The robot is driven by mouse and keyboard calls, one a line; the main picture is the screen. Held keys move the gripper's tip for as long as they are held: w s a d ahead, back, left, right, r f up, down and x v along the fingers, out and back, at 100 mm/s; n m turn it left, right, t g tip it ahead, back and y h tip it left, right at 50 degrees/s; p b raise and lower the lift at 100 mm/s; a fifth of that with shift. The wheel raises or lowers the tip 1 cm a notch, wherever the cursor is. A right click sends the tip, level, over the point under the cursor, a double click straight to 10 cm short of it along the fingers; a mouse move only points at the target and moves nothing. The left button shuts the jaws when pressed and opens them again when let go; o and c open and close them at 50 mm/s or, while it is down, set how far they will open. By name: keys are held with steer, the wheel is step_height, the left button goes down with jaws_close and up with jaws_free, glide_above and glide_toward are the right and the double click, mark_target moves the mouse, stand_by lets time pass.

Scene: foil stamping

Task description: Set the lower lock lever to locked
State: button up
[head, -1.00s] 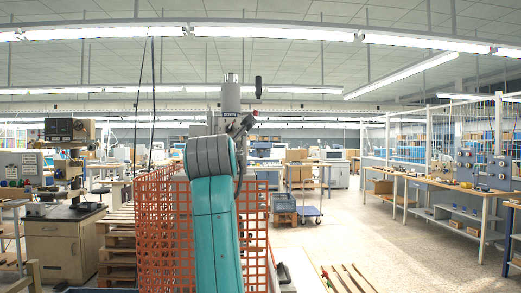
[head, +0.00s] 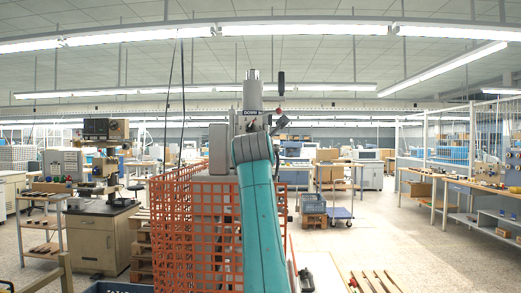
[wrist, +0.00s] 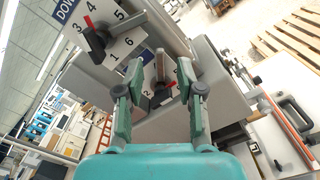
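In the wrist view, my gripper (wrist: 160,78) is open, its two teal fingers pointing at a grey machine's numbered plates. A lower dark pointer lever (wrist: 160,68) with a red mark shows between the fingertips, on a pale numbered plate (wrist: 147,55). I cannot tell whether the fingers touch it. A second, upper black lever (wrist: 96,42) with a red mark sits on another numbered plate, up and left of the fingers. No "locked" wording is readable. In the head view, the machine's grey column (head: 252,92) stands behind my arm; the gripper is hidden there.
An orange mesh guard (head: 195,235) stands left of my arm. A workbench with a machine (head: 103,225) is at the left, and benches (head: 470,188) line the right. Pallet slats (head: 375,282) lie on the floor at lower right. The floor aisle (head: 380,235) is open.

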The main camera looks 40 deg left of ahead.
steer(key=shift+x, duration=1.3)
jaws_close()
